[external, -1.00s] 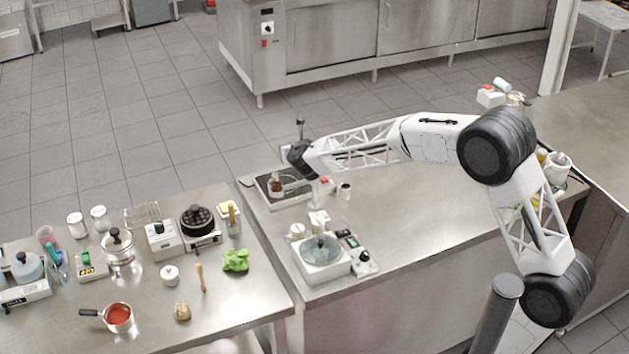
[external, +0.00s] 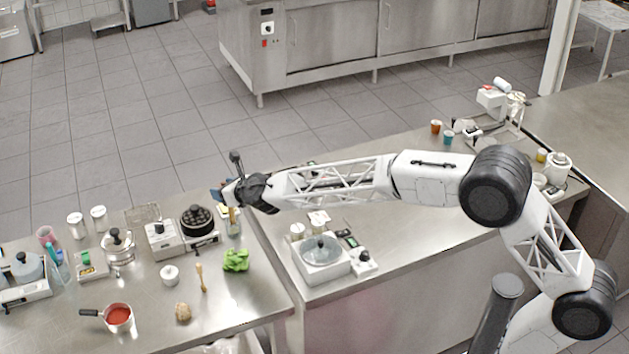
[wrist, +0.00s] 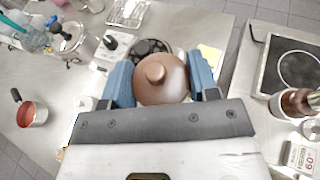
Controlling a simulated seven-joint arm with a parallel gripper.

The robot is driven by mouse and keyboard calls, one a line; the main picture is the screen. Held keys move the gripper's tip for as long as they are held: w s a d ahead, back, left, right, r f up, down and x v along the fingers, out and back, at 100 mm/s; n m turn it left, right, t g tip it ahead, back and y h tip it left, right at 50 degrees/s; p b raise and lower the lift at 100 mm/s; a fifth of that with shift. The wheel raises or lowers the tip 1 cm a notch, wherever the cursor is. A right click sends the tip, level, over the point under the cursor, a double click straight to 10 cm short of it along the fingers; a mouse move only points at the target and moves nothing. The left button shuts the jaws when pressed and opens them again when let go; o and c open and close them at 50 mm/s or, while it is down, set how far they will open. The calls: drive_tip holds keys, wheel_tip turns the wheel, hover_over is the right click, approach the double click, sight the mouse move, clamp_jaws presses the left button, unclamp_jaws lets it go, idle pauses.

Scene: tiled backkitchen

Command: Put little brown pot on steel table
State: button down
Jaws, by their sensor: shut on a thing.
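The little brown pot (wrist: 162,88), round with a knob on top, is between the blue fingers of my gripper (wrist: 160,66) in the wrist view. The gripper is shut on it. In the external view my gripper (external: 226,194) is above the back right part of the left steel table (external: 235,295), near the gap to the right steel table (external: 430,225). The pot cannot be made out clearly there. Its underside is hidden, and it appears held above the tabletop.
A black burner (external: 197,220) and green lettuce (external: 236,260) stand near the left table's right side. A red-filled saucepan (external: 118,317) stands at its front. A hotplate (wrist: 292,65) and another brown vessel (wrist: 296,103) are to the right in the wrist view. The left table's front right is clear.

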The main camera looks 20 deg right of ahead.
drive_tip(key=s+a+f+n+g+y, duration=0.1)
drive_tip(key=s+a+f+n+y, duration=0.1)
drive_tip(key=s+a+f, duration=0.2)
drive_tip(key=s+a, duration=0.3)
drive_tip(key=a, duration=0.2)
drive_tip(key=shift+s+a+n+g, duration=0.2)
drive_tip(key=shift+s+n+g, duration=0.1)
drive_tip(key=shift+s+g, duration=0.1)
drive_tip(key=shift+s, duration=0.1)
drive_tip(key=s+d+f+m+t+h, duration=0.1)
drive_tip(key=s+d+f+m+h, duration=0.1)
drive_tip(key=s+f, duration=0.1)
drive_tip(key=s+d+f+m+t+h, duration=0.1)
drive_tip(key=s+d+f+m+h, duration=0.1)
drive_tip(key=s, duration=0.3)
drive_tip(key=s+d+f+m+h, duration=0.3)
drive_tip(key=s+d+f, duration=0.1)
drive_tip(key=f, duration=0.1)
drive_tip(key=shift+s+f+t, duration=0.1)
drive_tip(key=shift+s+t, duration=0.2)
drive_tip(key=shift+t, duration=0.1)
drive_tip(key=shift+s+d+f+m+h, duration=0.15)
drive_tip(key=shift+s+d+h, duration=0.05)
drive_tip(key=shift+s+d, duration=0.2)
drive_tip(key=shift+s+d+f+m+h, duration=0.1)
drive_tip(key=shift+s+d+m+h, duration=0.1)
drive_tip(key=shift+s+d, duration=0.15)
drive_tip(key=shift+f, duration=0.1)
